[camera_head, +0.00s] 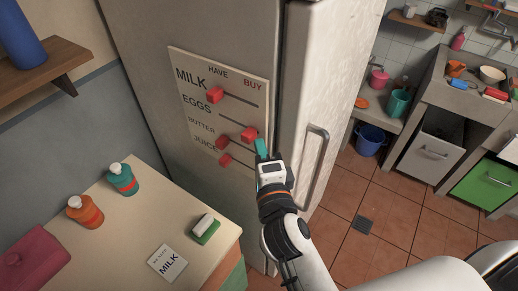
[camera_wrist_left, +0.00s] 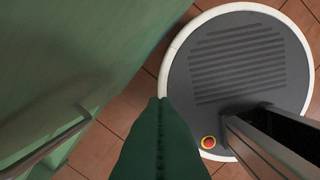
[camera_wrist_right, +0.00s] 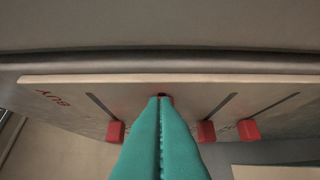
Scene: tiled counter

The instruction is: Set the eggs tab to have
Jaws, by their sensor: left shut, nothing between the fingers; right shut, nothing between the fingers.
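A pale list board (camera_head: 232,75) on the fridge has rows for milk, eggs, butter and juice, with HAVE left and BUY right. The red eggs tab (camera_head: 249,134) is at the right, BUY end of its slot; in the right wrist view it (camera_wrist_right: 163,96) shows just beyond the fingertips, mostly hidden. My right gripper (camera_head: 259,142) is shut and empty, its teal tips just right of the eggs tab. I cannot tell whether they touch; the tips also show in the right wrist view (camera_wrist_right: 160,99). My left gripper (camera_wrist_left: 160,100) is shut and empty, away from the board.
The red milk tab (camera_head: 215,94), butter tab (camera_head: 222,142) and juice tab (camera_head: 224,160) are at their HAVE ends. The fridge handle (camera_head: 314,165) stands close right of my right gripper. A counter (camera_head: 150,215) with bottles and a sponge lies in front at left.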

